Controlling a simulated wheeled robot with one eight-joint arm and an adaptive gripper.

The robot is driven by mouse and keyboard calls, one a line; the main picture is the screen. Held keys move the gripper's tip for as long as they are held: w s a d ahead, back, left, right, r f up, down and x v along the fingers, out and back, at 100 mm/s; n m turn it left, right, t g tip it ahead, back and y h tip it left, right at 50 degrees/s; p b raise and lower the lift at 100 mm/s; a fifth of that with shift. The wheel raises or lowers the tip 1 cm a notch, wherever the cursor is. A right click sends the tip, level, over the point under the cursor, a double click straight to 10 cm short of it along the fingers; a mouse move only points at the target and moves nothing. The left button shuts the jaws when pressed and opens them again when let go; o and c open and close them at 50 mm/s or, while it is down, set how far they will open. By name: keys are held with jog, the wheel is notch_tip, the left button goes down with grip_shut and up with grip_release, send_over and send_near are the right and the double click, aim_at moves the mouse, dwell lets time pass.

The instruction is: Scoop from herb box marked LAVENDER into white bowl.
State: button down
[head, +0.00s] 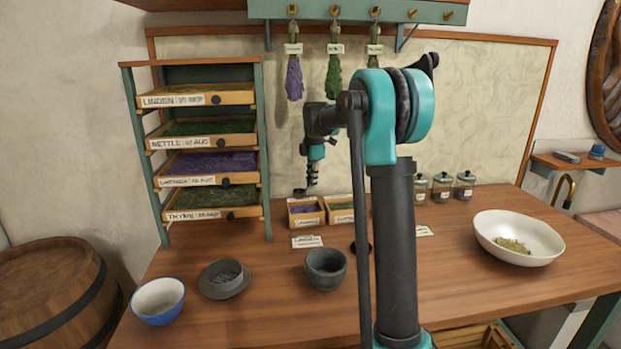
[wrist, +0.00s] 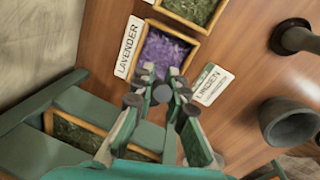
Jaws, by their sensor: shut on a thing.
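The herb box marked LAVENDER (wrist: 193,58) has a wooden frame and purple contents, with its label beside it in the wrist view. It also shows on the bench in the head view (head: 320,218). My gripper (head: 313,180) points down above this box. In the wrist view my gripper (wrist: 163,88) is shut on a dark scoop (wrist: 163,94), which is small and mostly hidden by the fingers. The scoop's dark end (head: 300,192) hangs just above the box. The large white bowl (head: 508,258) stands at the right of the bench with some greenish herb in it.
A second herb box (head: 340,218) stands right of the lavender one, with a LINDEN card (wrist: 213,84) nearby. A mortar (head: 326,272), a dark dish (head: 223,280) and a blue-white bowl (head: 158,302) stand in front. A drawer rack (head: 265,150) rises at left. Several jars (head: 442,188) stand behind.

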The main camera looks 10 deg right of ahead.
jog(key=shift+w+f, duration=0.1)
jog(key=shift+w, duration=0.2)
jog(key=shift+f, duration=4.6)
jog(key=shift+d, duration=0.15)
jog(key=shift+d, duration=1.05)
notch_tip(320, 180, up, 8)
jog(key=shift+r, duration=0.2)
